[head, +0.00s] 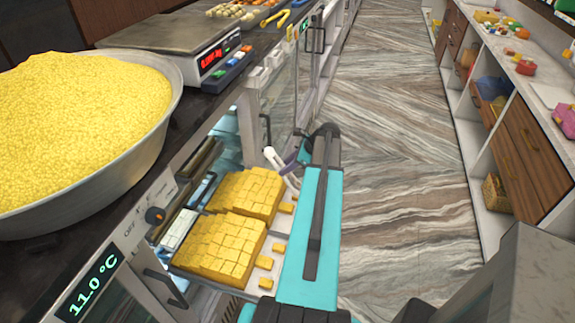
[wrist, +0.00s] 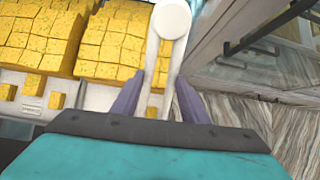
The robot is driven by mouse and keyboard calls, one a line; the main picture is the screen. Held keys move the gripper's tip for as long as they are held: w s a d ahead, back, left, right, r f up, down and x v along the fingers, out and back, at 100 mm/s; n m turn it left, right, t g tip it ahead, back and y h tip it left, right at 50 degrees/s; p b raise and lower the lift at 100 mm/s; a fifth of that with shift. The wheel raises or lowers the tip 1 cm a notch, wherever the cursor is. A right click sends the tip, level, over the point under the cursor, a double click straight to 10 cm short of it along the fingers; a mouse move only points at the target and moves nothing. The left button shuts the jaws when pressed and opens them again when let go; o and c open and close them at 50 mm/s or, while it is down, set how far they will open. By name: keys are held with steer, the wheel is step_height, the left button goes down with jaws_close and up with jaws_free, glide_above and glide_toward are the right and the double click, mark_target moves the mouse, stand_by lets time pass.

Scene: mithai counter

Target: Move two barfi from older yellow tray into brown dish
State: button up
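Two blocks of yellow barfi, a far one (head: 245,193) and a near one (head: 222,248), lie side by side in the counter's case. They also show in the wrist view, left (wrist: 28,40) and right (wrist: 118,45). I cannot tell which is older. Loose barfi (head: 265,262) lie along their edge. My gripper (head: 297,160) is beside the far block, its purple fingers on either side of white tongs. In the wrist view, the fingers (wrist: 160,90) close on the tongs' arms (wrist: 172,20). No barfi is clearly held in the tongs. No brown dish is identifiable.
The glass case (head: 275,105) and its handles run along the aisle. A large bowl of yellow sweets (head: 150,155) and a scale (head: 165,38) stand on the counter above. Wooden drawers (head: 525,150) line the right. The floor (head: 390,130) between is clear.

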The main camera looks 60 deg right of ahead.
steer(key=shift+f+b, duration=0.45)
steer(key=shift+f, duration=1.1)
jaws_close()
step_height(320, 180, up, 12)
steer(key=p, duration=0.8)
steer(key=shift+w, duration=0.1)
